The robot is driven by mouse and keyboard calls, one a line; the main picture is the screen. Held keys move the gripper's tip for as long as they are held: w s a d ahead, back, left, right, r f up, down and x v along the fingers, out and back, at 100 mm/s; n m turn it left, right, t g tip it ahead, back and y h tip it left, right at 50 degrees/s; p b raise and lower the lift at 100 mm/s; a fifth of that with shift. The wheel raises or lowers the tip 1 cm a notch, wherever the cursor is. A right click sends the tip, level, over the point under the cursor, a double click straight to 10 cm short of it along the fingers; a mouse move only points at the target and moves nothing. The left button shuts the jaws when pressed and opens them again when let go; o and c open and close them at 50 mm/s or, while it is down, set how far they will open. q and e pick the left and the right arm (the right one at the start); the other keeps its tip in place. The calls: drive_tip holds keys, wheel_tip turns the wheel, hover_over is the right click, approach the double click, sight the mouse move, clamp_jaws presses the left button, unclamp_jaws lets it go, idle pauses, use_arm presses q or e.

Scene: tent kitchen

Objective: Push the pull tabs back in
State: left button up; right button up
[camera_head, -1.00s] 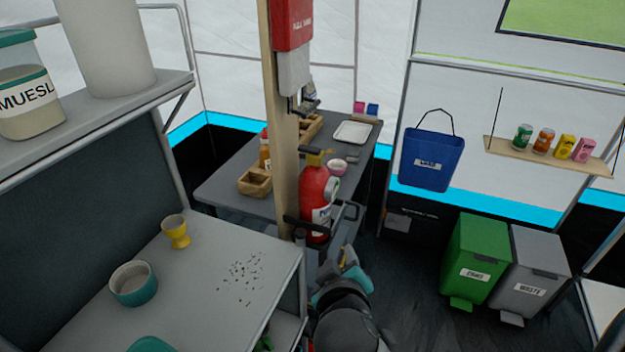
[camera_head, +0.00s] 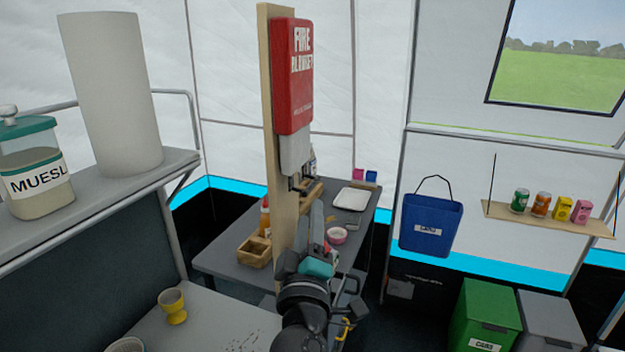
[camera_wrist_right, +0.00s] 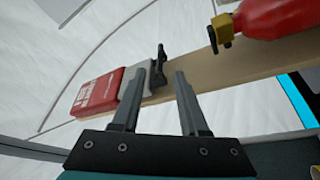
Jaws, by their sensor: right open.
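A red fire blanket case (camera_head: 292,80) hangs on a wooden post in the head view. A pale grey piece (camera_head: 295,153) sticks out below it, with dark pull tabs (camera_head: 299,183) at its lower end. The right wrist view shows the red case (camera_wrist_right: 97,95), the grey piece (camera_wrist_right: 138,86) and a dark tab (camera_wrist_right: 161,62) beyond the fingers. My right gripper (camera_head: 316,225) is open and empty, below the tabs in the head view. Its two fingers (camera_wrist_right: 163,78) point toward the tabs, apparently without touching. The left gripper is out of view.
The wooden post (camera_head: 283,215) stands by a grey table (camera_head: 215,257). A red extinguisher (camera_wrist_right: 275,15) hangs on the post near my right gripper. A shelf with a muesli jar (camera_head: 35,180) is at left. Bins (camera_head: 483,320) stand at lower right.

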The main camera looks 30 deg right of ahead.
sight(312, 183)
drive_tip(key=p+x, duration=0.1)
drive_tip(key=x, duration=0.9)
drive_tip(key=shift+d+r, duration=0.1)
drive_tip(key=c, duration=0.6)
clamp_jaws()
drive_tip(key=shift+r, duration=0.2)
idle(0.4)
